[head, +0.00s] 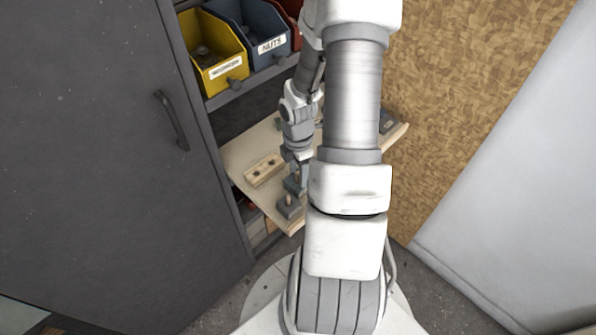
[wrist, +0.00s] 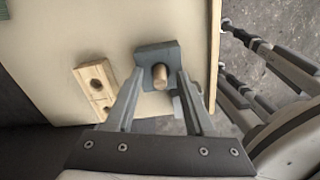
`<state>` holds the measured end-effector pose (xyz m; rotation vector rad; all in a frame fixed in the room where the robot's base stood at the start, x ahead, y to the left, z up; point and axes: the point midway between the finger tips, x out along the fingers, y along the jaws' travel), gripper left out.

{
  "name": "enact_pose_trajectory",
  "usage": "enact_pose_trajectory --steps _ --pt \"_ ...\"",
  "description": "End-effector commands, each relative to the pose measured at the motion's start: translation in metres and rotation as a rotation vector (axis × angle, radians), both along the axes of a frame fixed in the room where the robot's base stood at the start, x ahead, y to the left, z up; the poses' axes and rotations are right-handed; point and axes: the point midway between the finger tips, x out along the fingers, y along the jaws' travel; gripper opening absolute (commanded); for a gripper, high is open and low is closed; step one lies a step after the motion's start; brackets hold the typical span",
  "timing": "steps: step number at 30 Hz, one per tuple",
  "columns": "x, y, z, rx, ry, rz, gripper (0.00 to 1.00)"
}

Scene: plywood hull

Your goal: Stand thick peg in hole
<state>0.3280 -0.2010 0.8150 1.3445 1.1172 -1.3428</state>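A light wooden peg (wrist: 160,72) stands upright in or on a grey block (wrist: 154,53) near the edge of the pale board. In the head view the peg (head: 289,199) and the grey block (head: 288,210) show below my gripper (head: 294,185). In the wrist view my gripper (wrist: 160,84) is open, with one finger on each side of the peg and gaps showing. A wooden block with dark holes (wrist: 99,84) lies to the left of the grey block; it also shows in the head view (head: 264,170). How deep the peg sits is hidden.
The board (head: 240,151) is a pale shelf with free room left of the wooden block. Yellow (head: 222,72) and blue (head: 262,48) bins stand on a shelf above. A dark cabinet door (head: 100,140) is at left. My arm hides the board's right part.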

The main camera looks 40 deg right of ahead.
Motion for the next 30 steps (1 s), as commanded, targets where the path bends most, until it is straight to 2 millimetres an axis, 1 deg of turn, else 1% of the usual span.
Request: enact_pose_trajectory --steps 7,11,14,24,27,30 --pt "0.0 0.0 0.0 0.0 0.0 0.0 0.54" --pt "0.0 -0.001 0.009 -0.001 -0.001 -0.001 0.54" --pt "0.0 -0.001 0.025 -0.002 -0.003 -0.002 0.54" --pt "0.001 -0.001 0.109 -0.004 -0.004 -0.002 0.54" --pt "0.0 -0.001 0.131 -0.003 -0.002 -0.001 0.54" --pt "0.0 -0.001 0.149 -0.002 -0.002 -0.001 0.54"
